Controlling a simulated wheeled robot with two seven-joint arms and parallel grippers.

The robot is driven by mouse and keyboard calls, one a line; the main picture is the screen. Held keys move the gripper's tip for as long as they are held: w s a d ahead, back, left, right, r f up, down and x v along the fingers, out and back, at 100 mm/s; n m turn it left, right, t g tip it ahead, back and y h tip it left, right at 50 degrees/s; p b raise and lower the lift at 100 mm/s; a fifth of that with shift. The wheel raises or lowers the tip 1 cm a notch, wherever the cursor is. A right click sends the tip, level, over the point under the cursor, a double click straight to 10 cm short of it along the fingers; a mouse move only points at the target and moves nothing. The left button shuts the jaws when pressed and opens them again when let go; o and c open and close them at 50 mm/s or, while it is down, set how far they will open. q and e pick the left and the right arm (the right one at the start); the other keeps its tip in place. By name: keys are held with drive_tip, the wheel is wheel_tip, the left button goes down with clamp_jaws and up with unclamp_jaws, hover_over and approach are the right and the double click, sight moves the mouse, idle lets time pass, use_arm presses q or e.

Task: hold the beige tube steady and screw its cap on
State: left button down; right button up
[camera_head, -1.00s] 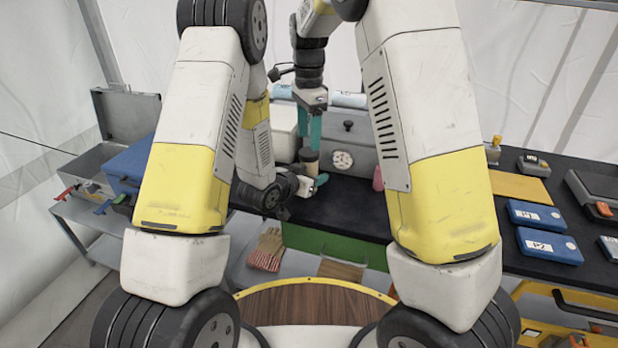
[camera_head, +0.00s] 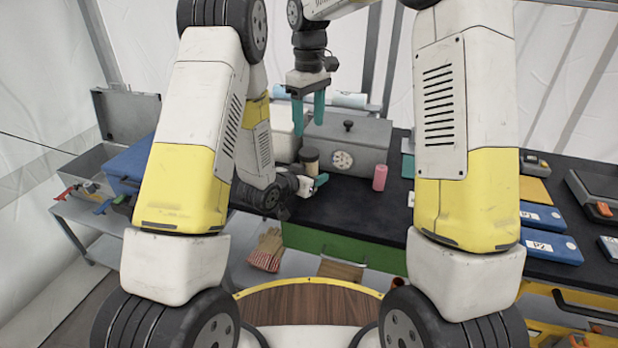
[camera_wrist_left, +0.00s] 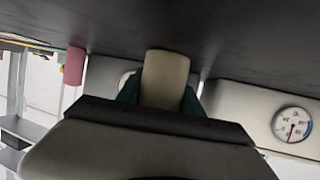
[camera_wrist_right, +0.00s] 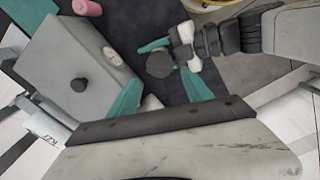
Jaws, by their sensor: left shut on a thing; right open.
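The beige tube (camera_head: 309,168) stands upright at the bench, with a dark round cap (camera_head: 309,154) on its top end. My left gripper (camera_head: 316,180) is shut on the tube from the side, low down. In the left wrist view the tube (camera_wrist_left: 166,75) sits between the teal fingers. My right gripper (camera_head: 309,128) is open and empty, pointing down above the cap and apart from it. In the right wrist view the cap (camera_wrist_right: 160,65) shows between and beyond the spread fingers. Whether the cap is fully seated cannot be told.
A grey box (camera_head: 345,140) with a knob and a round dial stands just behind and right of the tube. A pink cylinder (camera_head: 380,178) stands right of it. Blue cases (camera_head: 548,246) lie on the right of the black bench.

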sight(309, 151)
idle(0.3)
drive_tip(key=shift+f, duration=4)
drive_tip(key=c, duration=1.3)
drive_tip(key=o, duration=1.7)
drive_tip(key=shift+c, duration=0.2)
wheel_tip(309, 151, up, 12)
